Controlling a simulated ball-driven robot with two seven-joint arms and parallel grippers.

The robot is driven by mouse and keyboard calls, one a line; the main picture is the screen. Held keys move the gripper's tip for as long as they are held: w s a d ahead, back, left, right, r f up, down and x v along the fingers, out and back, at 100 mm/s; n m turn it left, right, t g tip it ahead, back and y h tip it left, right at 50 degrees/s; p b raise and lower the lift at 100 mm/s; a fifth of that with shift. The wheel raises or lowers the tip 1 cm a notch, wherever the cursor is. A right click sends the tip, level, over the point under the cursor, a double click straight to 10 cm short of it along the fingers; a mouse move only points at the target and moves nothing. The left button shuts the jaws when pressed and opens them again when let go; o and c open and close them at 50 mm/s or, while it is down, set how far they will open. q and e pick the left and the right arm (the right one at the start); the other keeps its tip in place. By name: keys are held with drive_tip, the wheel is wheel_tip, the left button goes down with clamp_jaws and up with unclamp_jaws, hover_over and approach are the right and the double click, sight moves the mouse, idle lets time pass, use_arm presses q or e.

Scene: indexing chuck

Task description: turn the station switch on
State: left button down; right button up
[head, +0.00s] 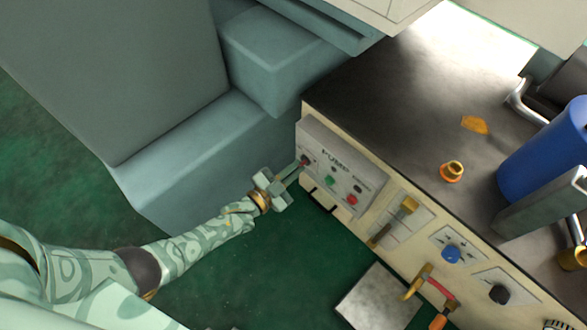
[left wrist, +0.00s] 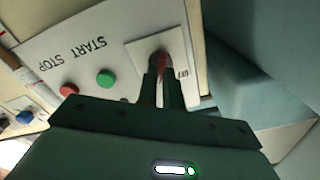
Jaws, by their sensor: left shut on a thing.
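In the left wrist view the red lever (left wrist: 162,64) stands on a light square plate (left wrist: 137,54), between my fingers. My left gripper (head: 298,167) reaches the panel from the left and is shut on the lever. A short label beside the lever is partly hidden, and the fingers cover much of the lever, so I cannot tell its position. My right gripper is not in view.
A green START button (head: 330,181) and red STOP button (head: 352,199) sit right of the switch. A blue cylinder (head: 550,150) and brass fitting (head: 452,171) stand on the bench.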

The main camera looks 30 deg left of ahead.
use_arm(q)
drive_tip(key=c, duration=1.5)
unclamp_jaws()
drive_tip(key=shift+s+f, duration=0.1)
drive_tip(key=shift+c, duration=0.2)
